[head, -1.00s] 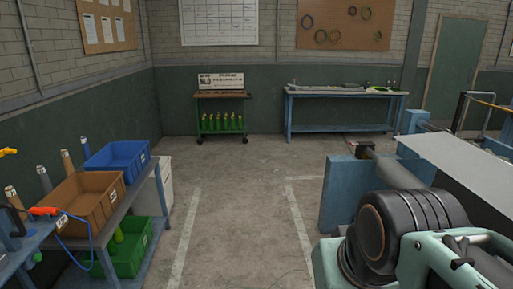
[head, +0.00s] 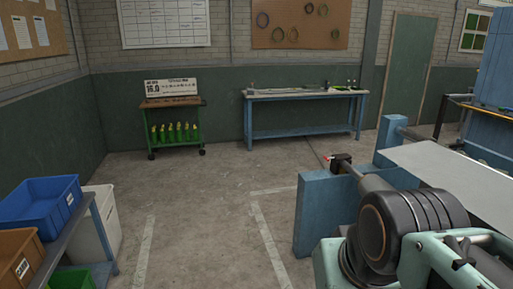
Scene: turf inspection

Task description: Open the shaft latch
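A blue machine frame stands at the right, with a blue upright block (head: 313,212) at its near left end. A grey shaft (head: 373,182) runs up to a small dark fitting (head: 342,161) with a red spot, at the block's top. This fitting may be the shaft latch, but it is too small to tell whether it is open or shut. My mint and black arm covers the lower right and hides part of the frame. My gripper is not in view.
A pale flat sheet (head: 453,175) lies across the machine. Blue (head: 38,203) and brown (head: 20,258) bins stand on a bench at the left. A green cart (head: 173,128) and a blue workbench (head: 303,95) stand by the back wall. The floor (head: 205,210) between is clear.

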